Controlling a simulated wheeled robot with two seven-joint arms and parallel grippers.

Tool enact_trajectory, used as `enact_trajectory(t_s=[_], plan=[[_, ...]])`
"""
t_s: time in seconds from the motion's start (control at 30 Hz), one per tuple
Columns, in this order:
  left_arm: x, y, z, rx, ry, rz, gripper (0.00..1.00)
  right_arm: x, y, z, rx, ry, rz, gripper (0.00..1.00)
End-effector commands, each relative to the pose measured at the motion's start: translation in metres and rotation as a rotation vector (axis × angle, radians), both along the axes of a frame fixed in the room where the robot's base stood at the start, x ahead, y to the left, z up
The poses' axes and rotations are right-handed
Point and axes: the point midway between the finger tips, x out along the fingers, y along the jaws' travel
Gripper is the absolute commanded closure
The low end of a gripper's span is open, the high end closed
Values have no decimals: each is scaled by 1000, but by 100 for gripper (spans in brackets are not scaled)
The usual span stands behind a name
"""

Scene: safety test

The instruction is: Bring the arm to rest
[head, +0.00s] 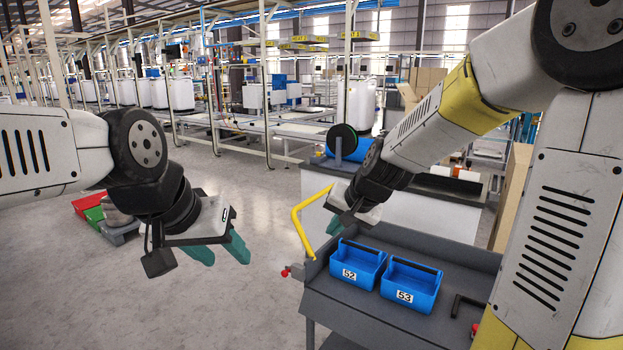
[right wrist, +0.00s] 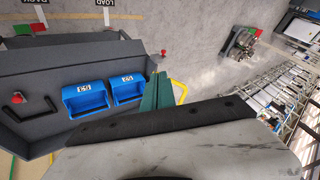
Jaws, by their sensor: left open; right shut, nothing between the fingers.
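My right arm (head: 440,125) reaches in from the right, and its gripper (head: 336,222) hangs above the far left edge of a grey cart (head: 375,318). In the right wrist view its green fingers (right wrist: 156,92) are closed together with nothing between them. My left gripper (head: 222,252) is over open floor left of the cart. Its green fingers are apart and empty. Both grippers are clear of the two blue bins, marked 52 (head: 357,265) and 53 (head: 411,285), which stand side by side on the cart.
The cart has a yellow handle (head: 304,222) and a red knob (head: 286,272) at its left. A workbench (head: 400,208) stands behind it.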

Motion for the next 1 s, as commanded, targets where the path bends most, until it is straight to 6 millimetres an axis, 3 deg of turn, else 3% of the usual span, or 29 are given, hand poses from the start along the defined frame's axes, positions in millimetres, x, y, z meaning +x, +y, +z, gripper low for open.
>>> enact_trajectory(t_s=[0.03, 0.2, 0.4, 0.5, 0.7, 1.0], plan=[[0, 0, 0, 0, 0, 0, 52, -19, -9, 19, -10, -19, 27, 100], [0, 0, 0, 0, 0, 0, 52, -86, -36, 55, -83, -48, 122, 100], [0, 0, 0, 0, 0, 0, 52, -160, -67, 71, -200, -66, 193, 100], [0, 0, 0, 0, 0, 0, 52, -185, -78, 72, -248, -67, 210, 100], [0, 0, 0, 0, 0, 0, 52, -206, -88, 71, -293, -64, 223, 100], [0, 0, 0, 0, 0, 0, 52, -206, -88, 71, -295, -64, 223, 100]])
